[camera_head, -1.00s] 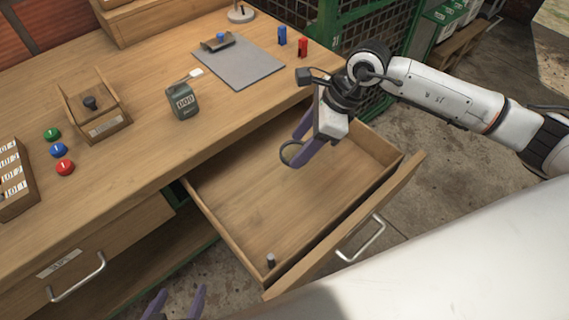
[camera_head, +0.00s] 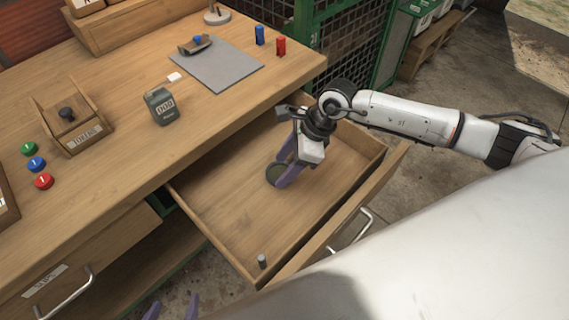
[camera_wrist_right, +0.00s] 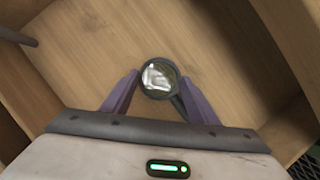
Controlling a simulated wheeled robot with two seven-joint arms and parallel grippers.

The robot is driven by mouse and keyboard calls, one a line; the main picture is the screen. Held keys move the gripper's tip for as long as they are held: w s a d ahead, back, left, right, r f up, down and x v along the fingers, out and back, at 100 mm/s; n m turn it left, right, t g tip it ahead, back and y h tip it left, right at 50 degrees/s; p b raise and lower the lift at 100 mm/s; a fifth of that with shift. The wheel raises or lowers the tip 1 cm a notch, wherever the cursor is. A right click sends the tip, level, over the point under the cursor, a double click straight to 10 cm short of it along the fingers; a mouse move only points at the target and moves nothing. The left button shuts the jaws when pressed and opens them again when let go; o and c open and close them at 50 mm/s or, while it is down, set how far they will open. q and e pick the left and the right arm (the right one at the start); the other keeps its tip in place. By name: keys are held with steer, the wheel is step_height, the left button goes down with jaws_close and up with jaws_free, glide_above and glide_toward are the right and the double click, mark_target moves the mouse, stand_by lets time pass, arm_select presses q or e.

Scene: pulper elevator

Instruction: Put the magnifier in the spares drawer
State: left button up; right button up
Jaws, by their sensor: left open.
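The magnifier (camera_head: 275,174) has a round lens in a dark rim. My right gripper (camera_head: 282,166) holds it between its purple fingers, inside the outline of the open wooden drawer (camera_head: 215,208). In the right wrist view the lens (camera_wrist_right: 158,77) sits between the fingertips (camera_wrist_right: 160,78), and the dark handle runs towards the right finger. I cannot tell whether the magnifier touches the drawer floor. The open drawer's label is not visible. My left gripper (camera_head: 172,308) is at the bottom edge, fingers apart and empty.
A small grey cylinder (camera_head: 262,261) stands in the drawer's near corner. A closed labelled drawer (camera_head: 85,262) is on the left. The bench top carries a grey counter (camera_head: 160,105), a grey mat (camera_head: 215,66) and a wooden box (camera_head: 70,118). Most of the drawer floor is clear.

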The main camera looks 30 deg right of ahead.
steer(key=o, duration=0.4)
steer(key=shift+o, duration=0.2)
steer(key=v, duration=1.2)
steer(key=shift+r, duration=0.25)
